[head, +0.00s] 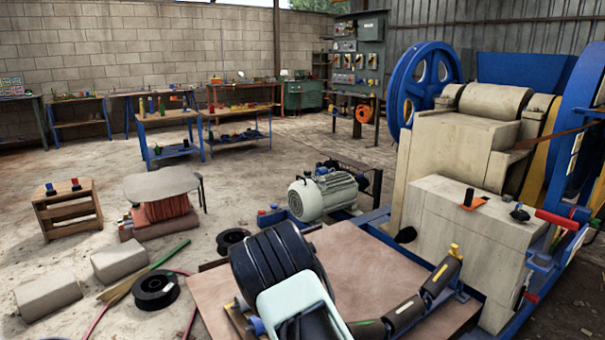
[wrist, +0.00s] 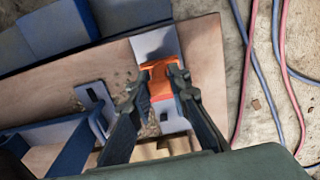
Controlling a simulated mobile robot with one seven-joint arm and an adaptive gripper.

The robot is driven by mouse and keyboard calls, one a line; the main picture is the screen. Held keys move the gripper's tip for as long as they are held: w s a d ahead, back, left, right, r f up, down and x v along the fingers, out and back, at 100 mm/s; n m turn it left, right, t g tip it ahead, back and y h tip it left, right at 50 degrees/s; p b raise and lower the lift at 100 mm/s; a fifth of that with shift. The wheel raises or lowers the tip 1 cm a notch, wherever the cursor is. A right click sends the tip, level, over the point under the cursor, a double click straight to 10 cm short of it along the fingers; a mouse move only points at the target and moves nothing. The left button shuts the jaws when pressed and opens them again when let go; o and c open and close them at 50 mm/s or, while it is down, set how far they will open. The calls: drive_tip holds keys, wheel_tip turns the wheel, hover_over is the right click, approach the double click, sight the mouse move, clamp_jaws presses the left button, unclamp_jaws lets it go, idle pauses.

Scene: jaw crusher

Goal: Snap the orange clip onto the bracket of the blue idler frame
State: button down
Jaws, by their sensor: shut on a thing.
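In the wrist view my gripper (wrist: 162,76) is shut on the orange clip (wrist: 159,88), with one dark finger on each side of it. The clip is over a pale grey metal plate (wrist: 154,43), which shows above and below it. I cannot tell whether clip and plate touch. A slotted grey bracket (wrist: 92,96) stands to the left, at the end of the blue frame (wrist: 72,152). My own arm hides the clip and fingertips there.
Red and blue hoses (wrist: 285,85) lie on the ground beyond the board's edge. The crusher's pale block (head: 465,240) stands at the right. The tabletop's middle is clear.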

drive_tip(key=shift+r, duration=0.1)
drive_tip(key=shift+r+p, duration=1.85)
drive_tip(key=shift+r, duration=0.6)
